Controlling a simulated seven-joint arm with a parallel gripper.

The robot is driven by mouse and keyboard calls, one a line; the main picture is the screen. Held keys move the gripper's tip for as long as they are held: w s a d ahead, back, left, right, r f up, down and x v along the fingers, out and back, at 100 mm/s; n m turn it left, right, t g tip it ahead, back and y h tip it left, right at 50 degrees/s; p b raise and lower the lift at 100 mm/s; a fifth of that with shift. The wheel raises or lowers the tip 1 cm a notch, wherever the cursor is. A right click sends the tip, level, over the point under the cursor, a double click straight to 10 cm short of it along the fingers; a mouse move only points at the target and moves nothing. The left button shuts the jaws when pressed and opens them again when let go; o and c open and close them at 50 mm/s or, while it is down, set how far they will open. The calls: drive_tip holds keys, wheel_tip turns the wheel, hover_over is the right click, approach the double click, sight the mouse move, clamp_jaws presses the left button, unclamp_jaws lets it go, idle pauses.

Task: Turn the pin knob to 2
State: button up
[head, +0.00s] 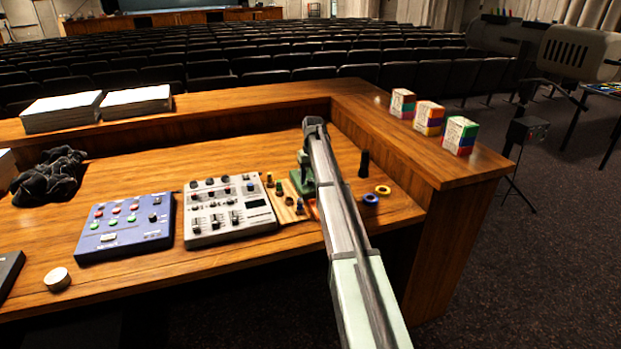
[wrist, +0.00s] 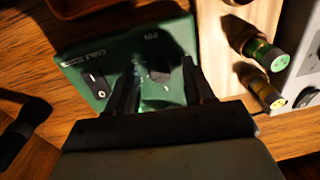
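A green tester box (wrist: 100,50) lies under my gripper (wrist: 161,72) in the wrist view, with the printed labels "PIN" and what looks like "CABLE". A small dark round knob (wrist: 159,75) by the "PIN" label sits between my two fingertips. The fingers are apart, one on each side of the knob. I cannot tell whether either touches it. The knob's number marks are too dark to read. In the head view the green box (head: 297,184) is partly hidden behind my arm, and the fingertips cannot be made out.
A wooden board with several plugs (head: 288,207) stands left of the box, beside a grey mixer (head: 226,210) and a blue panel (head: 126,226). Right of my arm are a black upright cylinder (head: 364,163) and tape rings (head: 371,199). A raised ledge (head: 250,97) runs behind.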

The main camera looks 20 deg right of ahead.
sight(312, 180)
drive_tip(key=shift+r, duration=0.1)
wheel_tip(312, 180, up, 14)
drive_tip(key=shift+d+f, duration=0.2)
drive_tip(key=shift+d, duration=0.15)
idle(0.4)
